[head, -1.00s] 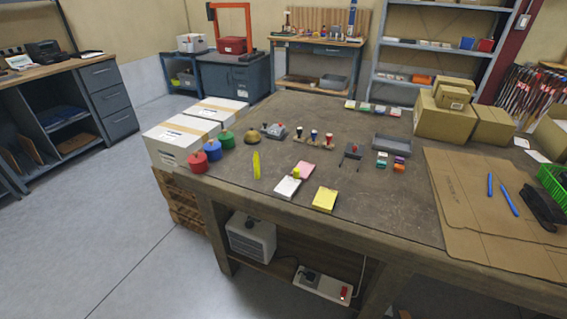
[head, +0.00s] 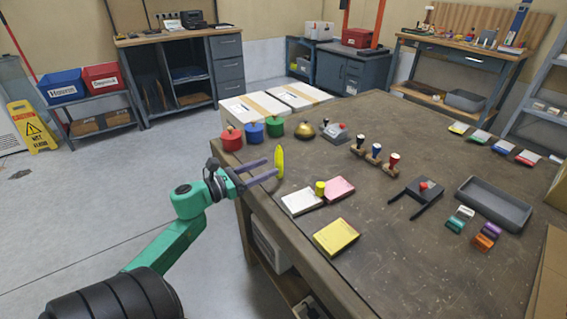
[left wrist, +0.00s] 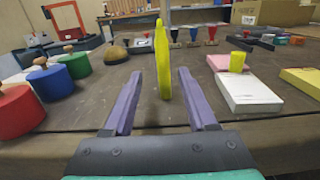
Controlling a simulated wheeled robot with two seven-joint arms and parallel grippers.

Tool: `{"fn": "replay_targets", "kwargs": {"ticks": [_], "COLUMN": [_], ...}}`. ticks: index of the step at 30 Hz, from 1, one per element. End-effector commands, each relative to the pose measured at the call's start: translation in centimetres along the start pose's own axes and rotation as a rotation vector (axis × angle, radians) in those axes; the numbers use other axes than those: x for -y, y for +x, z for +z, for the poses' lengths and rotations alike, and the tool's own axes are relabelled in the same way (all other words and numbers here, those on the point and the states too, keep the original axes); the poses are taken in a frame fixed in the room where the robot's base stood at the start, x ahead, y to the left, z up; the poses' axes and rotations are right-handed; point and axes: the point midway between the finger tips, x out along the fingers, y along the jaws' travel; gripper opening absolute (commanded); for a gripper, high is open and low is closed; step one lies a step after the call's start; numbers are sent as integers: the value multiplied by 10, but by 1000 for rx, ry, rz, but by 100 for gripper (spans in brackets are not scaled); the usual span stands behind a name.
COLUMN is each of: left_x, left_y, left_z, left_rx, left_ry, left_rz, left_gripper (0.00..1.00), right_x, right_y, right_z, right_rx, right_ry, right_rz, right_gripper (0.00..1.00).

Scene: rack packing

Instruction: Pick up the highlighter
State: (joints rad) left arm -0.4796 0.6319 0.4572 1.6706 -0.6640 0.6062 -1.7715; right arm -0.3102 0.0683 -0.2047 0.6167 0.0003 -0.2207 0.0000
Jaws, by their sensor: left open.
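The yellow highlighter (head: 279,162) stands upright near the table's left edge in the head view. It also shows in the left wrist view (left wrist: 162,62), upright and a little right of the middle between the fingers. My left gripper (head: 277,168) is open, with its purple fingers pointing at the highlighter. In the left wrist view the fingers (left wrist: 160,98) lie on either side of the highlighter's line, and I see a gap to each finger. Whether the highlighter's lower end is fully between the tips is hard to tell. My right gripper is not in view.
A grey tray (head: 494,204) is farther right.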

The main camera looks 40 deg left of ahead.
Motion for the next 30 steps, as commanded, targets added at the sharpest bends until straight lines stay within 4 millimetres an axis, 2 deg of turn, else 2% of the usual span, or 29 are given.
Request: {"fn": "replay_targets", "kwargs": {"ticks": [1,5,12,15,20,23,24,25,30], "left_x": [0,0,3,3,3,3,3,3,4], "left_y": [11,27,70,77,76,76,76,76,76], "left_z": [2,2,3,1,0,0,0,0,0], "left_rx": [3,2,2,0,-1,-1,-1,-1,-1], "left_ry": [1,-1,-3,-4,-5,-5,-5,-5,-5], "left_rz": [0,1,2,3,3,3,3,3,3], "left_gripper": [57,57,57,57,57,23,8,0,0], "right_x": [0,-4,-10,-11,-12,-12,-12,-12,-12], "right_y": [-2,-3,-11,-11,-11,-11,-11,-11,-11], "right_z": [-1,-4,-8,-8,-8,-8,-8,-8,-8], "right_rx": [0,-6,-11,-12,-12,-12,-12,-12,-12], "right_ry": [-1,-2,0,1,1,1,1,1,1], "right_rz": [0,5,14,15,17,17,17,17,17], "right_gripper": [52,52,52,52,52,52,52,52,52]}}
